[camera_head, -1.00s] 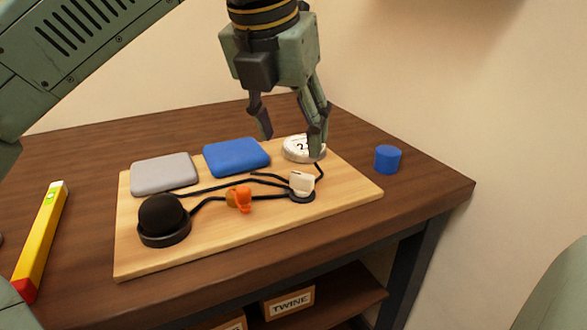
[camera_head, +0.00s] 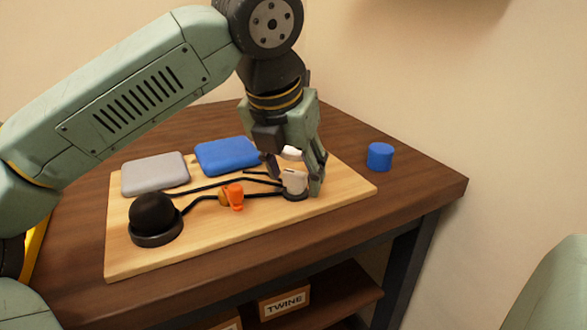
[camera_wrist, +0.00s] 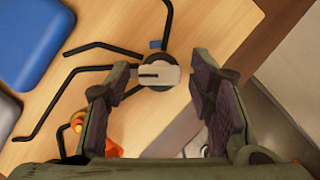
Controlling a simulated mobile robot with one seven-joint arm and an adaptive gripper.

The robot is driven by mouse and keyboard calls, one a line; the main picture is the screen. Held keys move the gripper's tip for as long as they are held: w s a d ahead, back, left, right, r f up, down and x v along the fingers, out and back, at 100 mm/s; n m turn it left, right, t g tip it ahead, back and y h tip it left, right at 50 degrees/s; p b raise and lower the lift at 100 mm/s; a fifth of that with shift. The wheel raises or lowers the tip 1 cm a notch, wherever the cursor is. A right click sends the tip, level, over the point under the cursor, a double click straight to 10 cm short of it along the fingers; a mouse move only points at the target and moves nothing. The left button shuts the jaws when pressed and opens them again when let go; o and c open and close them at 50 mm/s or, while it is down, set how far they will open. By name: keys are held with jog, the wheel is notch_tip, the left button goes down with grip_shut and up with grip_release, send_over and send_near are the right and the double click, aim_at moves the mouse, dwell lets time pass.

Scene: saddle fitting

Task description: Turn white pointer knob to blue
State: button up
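The white pointer knob (camera_head: 294,180) sits on a dark round base on the wooden board. In the wrist view the knob (camera_wrist: 160,76) shows from above, with a dark line running towards its left end. A small blue mark (camera_wrist: 155,44) lies just above the knob's base in that view. My gripper (camera_head: 295,184) is low over the knob, pointing down. In the wrist view its fingers (camera_wrist: 162,73) are apart on the left and right of the knob, with a gap visible on the right. Whether the left finger touches it I cannot tell.
The board (camera_head: 125,262) also carries a grey pad (camera_head: 155,174), a blue pad (camera_head: 228,156), a black dome (camera_head: 154,213), an orange part (camera_head: 235,195) and dark strips. A white round piece (camera_head: 292,153) is partly hidden behind my gripper. A blue cylinder (camera_head: 380,156) stands right of the board.

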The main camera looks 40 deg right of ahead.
jog(key=c, duration=1)
jog(key=m+p, duration=0.1)
jog(key=m+g+p, duration=0.1)
jog(key=m, duration=0.1)
jog(key=shift+w+r+m, duration=0.1)
jog(key=shift+r+m, duration=0.05)
jog(key=shift+m, duration=0.15)
jog(key=m+g+p, duration=0.2)
jog(key=m, duration=0.2)
jog(key=shift+w+m+p, duration=0.1)
jog(key=shift+m+p, duration=0.2)
jog(key=shift+p, duration=0.1)
jog(key=m+g+p, duration=0.1)
jog(key=m+p, duration=0.1)
jog(key=m, duration=0.1)
jog(key=shift+w+d+g, duration=0.1)
jog(key=shift+g, duration=0.2)
jog(key=shift+m+g+y+p, duration=0.5)
jog(key=shift+m+y+p, duration=0.3)
jog(key=shift+m, duration=1.7)
